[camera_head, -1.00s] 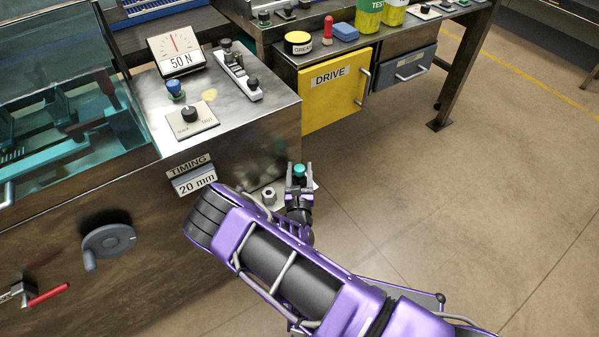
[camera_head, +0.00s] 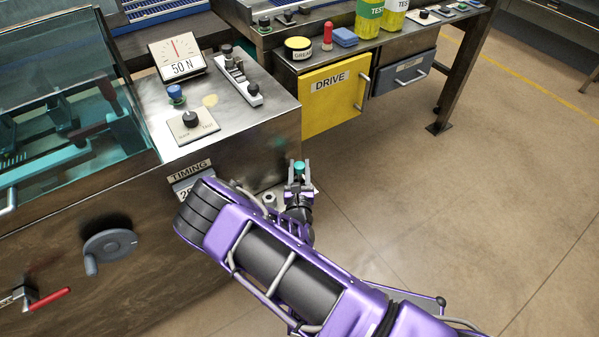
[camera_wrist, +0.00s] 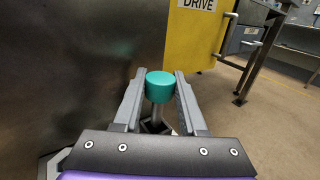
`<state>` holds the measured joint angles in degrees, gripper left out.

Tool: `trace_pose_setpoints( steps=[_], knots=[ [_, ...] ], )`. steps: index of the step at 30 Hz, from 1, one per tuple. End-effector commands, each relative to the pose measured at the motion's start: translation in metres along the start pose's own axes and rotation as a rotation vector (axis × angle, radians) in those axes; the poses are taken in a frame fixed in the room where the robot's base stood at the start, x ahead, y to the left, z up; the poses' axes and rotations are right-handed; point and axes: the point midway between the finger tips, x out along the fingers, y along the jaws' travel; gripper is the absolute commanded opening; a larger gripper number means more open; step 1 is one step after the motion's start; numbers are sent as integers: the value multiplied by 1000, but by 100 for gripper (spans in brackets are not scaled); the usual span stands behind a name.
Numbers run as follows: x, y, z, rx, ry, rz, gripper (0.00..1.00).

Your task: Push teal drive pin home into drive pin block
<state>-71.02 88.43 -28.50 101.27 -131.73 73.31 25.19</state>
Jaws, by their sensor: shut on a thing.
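The teal drive pin (camera_head: 299,165) shows as a round teal cap at the lower right corner of the metal machine. In the wrist view its cap (camera_wrist: 160,88) sits between the two grey fingers, with a silver shank below it. My gripper (camera_wrist: 159,78) is shut on the pin. It also shows in the head view (camera_head: 299,174), with a finger on each side of the cap. A dark piece (camera_wrist: 155,127) lies below the shank, perhaps the drive pin block; it is mostly hidden. How deep the pin sits cannot be told.
The machine's metal side wall (camera_wrist: 85,70) stands close left of my gripper. The yellow DRIVE door (camera_head: 335,95) is behind it. A hex-shaped fitting (camera_head: 269,199) is just left of my gripper. Open floor (camera_head: 440,210) lies to the right.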

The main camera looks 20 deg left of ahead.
Motion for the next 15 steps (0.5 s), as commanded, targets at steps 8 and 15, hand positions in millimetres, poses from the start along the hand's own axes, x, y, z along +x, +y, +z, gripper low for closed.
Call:
trace_pose_setpoints(
  steps=[8,15],
  knots=[
    [0,0,81,4,-4,-2,0],
    [0,0,151,5,-3,-2,0]
  ],
)
